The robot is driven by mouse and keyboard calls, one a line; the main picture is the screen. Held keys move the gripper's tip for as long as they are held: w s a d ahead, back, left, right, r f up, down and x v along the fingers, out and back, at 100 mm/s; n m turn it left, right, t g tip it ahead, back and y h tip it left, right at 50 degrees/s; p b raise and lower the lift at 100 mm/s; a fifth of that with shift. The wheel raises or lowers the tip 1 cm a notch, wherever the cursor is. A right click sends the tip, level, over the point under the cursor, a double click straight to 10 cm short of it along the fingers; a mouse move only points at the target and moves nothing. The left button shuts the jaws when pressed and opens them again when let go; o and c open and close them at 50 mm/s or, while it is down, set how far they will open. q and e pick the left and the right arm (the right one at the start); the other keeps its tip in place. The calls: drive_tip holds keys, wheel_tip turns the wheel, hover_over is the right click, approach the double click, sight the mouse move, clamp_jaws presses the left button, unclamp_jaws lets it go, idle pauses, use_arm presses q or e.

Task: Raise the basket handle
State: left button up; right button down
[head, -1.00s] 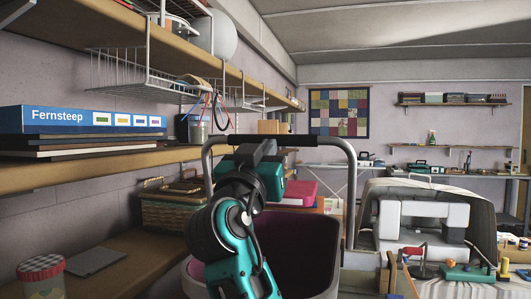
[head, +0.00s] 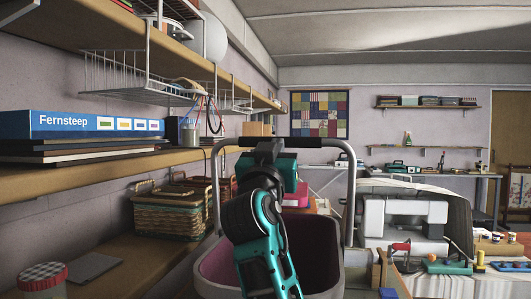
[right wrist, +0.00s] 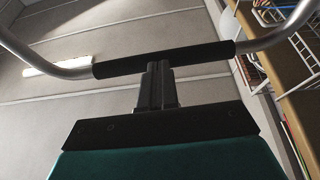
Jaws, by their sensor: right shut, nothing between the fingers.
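A pink-lined basket (head: 322,250) stands in front of me in the head view. Its metal bar handle stands up above the rim, with a dark grip (head: 310,142) along the top. My right gripper (head: 268,146) is at the grip's left part, its teal arm covering part of the basket. In the right wrist view the grip (right wrist: 200,55) crosses above my shut right fingers (right wrist: 157,68). The fingertips are at the grip's near edge; I cannot tell whether they touch it. Nothing is between them. My left gripper is not in view.
A wicker basket (head: 168,217) stands on the bench at left. Above are a wooden shelf with a blue Fernsteep box (head: 85,124) and a hanging wire rack (head: 120,75). A sewing machine (head: 405,215) is at right.

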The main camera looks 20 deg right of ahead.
drive_tip(key=shift+w+d+r, duration=0.1)
drive_tip(key=shift+w+d, duration=0.1)
drive_tip(key=shift+d, duration=0.1)
